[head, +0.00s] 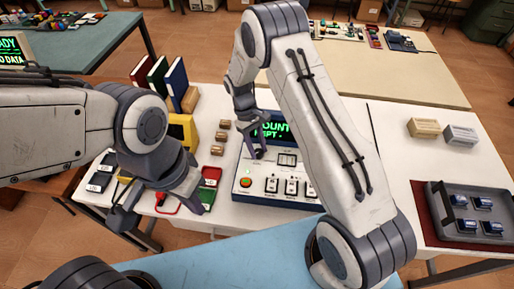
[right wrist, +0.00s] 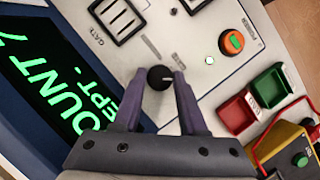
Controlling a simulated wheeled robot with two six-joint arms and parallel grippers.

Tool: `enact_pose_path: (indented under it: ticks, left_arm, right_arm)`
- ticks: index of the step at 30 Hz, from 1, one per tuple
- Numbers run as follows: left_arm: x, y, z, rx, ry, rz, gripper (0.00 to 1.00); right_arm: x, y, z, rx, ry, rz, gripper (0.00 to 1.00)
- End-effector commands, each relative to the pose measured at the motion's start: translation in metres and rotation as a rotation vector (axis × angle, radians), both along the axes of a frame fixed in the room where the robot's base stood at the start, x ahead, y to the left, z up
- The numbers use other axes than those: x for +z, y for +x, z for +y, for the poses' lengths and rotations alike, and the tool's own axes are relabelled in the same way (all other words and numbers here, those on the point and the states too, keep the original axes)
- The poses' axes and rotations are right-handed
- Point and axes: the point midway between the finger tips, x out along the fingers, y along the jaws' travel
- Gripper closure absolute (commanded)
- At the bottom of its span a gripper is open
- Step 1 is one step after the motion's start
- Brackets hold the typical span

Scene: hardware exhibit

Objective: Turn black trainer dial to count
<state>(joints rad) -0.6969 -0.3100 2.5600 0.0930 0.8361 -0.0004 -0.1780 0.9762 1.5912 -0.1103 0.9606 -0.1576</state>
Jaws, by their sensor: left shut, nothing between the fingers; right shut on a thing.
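The trainer (head: 243,190) is a white and blue console with a green-lit screen (head: 272,130) on the table, partly behind my right arm. The screen shows part of a word reading "OUNT" above "EPT -". The black dial (right wrist: 160,77) is small and round, with a pale pointer mark, on the white panel. My right gripper (right wrist: 158,84) is shut on the dial, one finger on each side; it also shows in the head view (head: 257,153), mostly hiding the dial. My left gripper (head: 193,198) is shut and empty, left of the trainer near the small trays.
A red and green tray (right wrist: 252,103) stands beside the trainer. Binders (head: 160,75) and small brown blocks are behind left. A grey tray (head: 440,200) with blue parts is at right.

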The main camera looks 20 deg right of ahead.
Motion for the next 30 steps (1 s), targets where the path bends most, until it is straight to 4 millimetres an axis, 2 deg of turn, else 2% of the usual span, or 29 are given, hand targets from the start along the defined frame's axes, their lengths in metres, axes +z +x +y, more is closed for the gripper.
enact_pose_path:
  ticks: [18,19,21,30]
  left_arm:
    - [-0.0001,0.0,0.0,0.0,0.0,0.0,1.0]
    - [-0.0001,0.0,0.0,0.0,0.0,0.0,1.0]
    - [-0.0001,0.0,0.0,0.0,0.0,0.0,1.0]
    - [-0.0004,0.0,0.0,0.0,0.0,0.0,1.0]
  right_arm:
    - [0.0014,0.0016,-0.0005,-0.044,0.0,-0.004,1.0]
    - [0.0014,0.0016,-0.0005,-0.044,0.0,-0.004,0.55]
    - [0.0012,0.0015,-0.0005,-0.044,0.0,-0.004,0.29]
    - [0.0007,0.0009,-0.0002,-0.043,0.0,-0.002,0.29]
